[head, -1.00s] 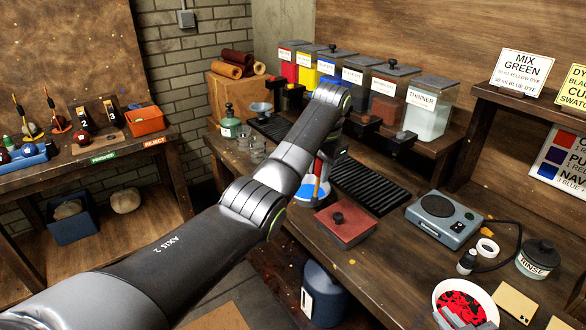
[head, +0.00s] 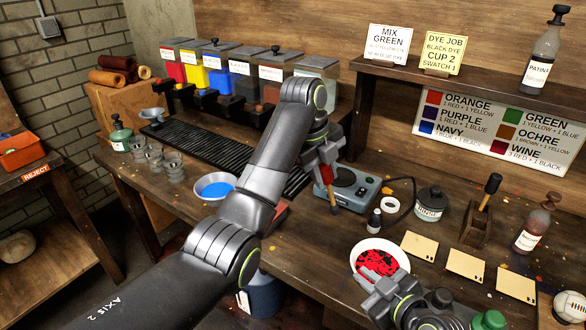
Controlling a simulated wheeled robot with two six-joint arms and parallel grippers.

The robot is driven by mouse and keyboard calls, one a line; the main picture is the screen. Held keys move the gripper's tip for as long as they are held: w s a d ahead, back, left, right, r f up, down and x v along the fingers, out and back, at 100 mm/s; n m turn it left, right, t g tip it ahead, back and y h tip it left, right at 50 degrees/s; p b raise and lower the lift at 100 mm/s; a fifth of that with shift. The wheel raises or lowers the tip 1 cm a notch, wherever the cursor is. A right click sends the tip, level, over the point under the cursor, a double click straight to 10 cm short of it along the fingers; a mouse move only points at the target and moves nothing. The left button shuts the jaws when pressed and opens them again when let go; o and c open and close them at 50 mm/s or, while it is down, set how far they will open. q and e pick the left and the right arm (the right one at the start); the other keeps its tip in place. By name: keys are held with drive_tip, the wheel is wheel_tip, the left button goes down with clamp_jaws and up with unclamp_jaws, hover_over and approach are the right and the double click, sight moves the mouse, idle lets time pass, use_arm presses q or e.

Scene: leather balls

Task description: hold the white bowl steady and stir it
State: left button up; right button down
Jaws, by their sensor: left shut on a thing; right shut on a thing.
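The white bowl (head: 354,256) stands on the bench at lower centre, with red and black contents (head: 380,261). My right gripper (head: 376,279) is at the bowl's near side, shut on its rim; the fingers cover that part of the bowl. My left gripper (head: 327,172) is shut on a thin stirring tool (head: 331,192), red above and wood-brown below. The tool points down, above and left of the bowl and apart from it, in front of the grey hot plate.
The grey hot plate (head: 349,189), a small dark bottle (head: 374,221) and the rinse jar (head: 430,205) stand behind the bowl. Cream cards (head: 467,265) lie to its right. A bowl of blue liquid (head: 216,186) is left of my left arm.

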use_arm(q)
drive_tip(key=s+d+r+m+g, duration=0.2)
drive_tip(key=s+d+m+g, duration=0.1)
drive_tip(key=s+d+m, duration=0.6)
wheel_tip(320, 180, down, 9)
drive_tip(key=w+m, duration=0.1)
drive_tip(key=m, duration=0.1)
idle(0.7)
drive_tip(key=shift+w, duration=0.15)
